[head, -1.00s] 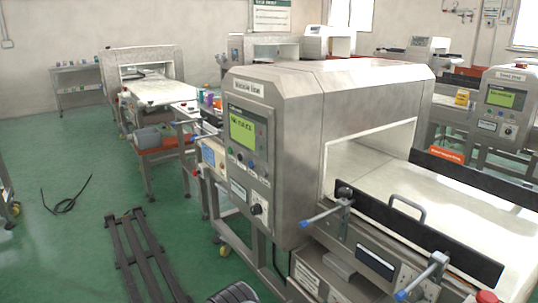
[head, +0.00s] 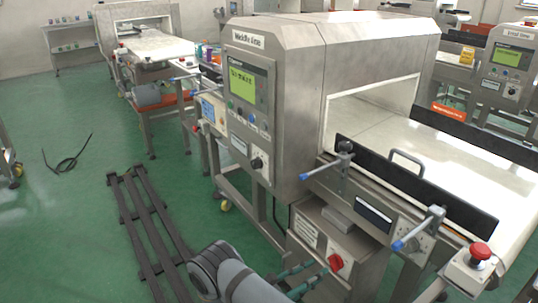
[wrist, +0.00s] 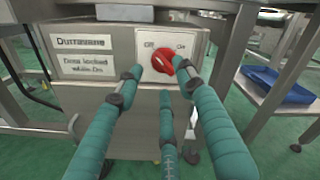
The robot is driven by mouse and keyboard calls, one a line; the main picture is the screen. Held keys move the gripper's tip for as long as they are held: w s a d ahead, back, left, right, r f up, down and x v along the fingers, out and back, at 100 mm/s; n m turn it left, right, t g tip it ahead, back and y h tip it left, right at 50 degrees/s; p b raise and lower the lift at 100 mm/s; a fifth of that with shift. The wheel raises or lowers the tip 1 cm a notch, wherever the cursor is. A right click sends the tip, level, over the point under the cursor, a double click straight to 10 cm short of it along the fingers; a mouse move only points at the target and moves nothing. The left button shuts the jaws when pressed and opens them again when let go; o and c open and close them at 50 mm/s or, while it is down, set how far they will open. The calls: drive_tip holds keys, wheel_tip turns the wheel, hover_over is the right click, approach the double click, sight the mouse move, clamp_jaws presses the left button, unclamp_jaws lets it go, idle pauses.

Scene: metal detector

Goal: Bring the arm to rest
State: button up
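My gripper (head: 312,276) shows at the bottom of the head view, in front of the cabinet under the metal detector. In the wrist view its teal fingers (wrist: 155,78) are spread apart, with nothing held between them. They point at a red rotary switch (wrist: 161,62) on a white plate marked Off and On. The switch also shows in the head view (head: 335,263). One fingertip overlaps the switch in the wrist view; I cannot tell whether it touches. My grey arm (head: 240,282) extends in from the bottom of the head view.
The metal detector (head: 300,55) and its conveyor (head: 465,175) stand above the gripper. Blue-tipped clamp handles (head: 320,173) and a red emergency button (head: 480,251) jut out nearby. A dark metal frame (head: 150,235) lies on the green floor. A blue tray (wrist: 285,85) is right of the cabinet.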

sight(330, 263)
drive_tip(key=d+m+b, duration=0.1)
drive_tip(key=m+b, duration=0.3)
drive_tip(key=w+d+m+b, duration=0.1)
drive_tip(key=m+b, duration=0.3)
drive_tip(key=m, duration=0.1)
drive_tip(key=w+d+m+b, duration=0.1)
drive_tip(key=d+m+b, duration=0.1)
drive_tip(key=m+b, duration=0.2)
drive_tip(key=shift+w+r+m+b, duration=0.1)
drive_tip(key=shift+m+b, duration=0.2)
drive_tip(key=shift+m, duration=0.3)
drive_tip(key=shift+r, duration=0.15)
drive_tip(key=shift+r+m, duration=0.1)
drive_tip(key=shift+m, duration=0.2)
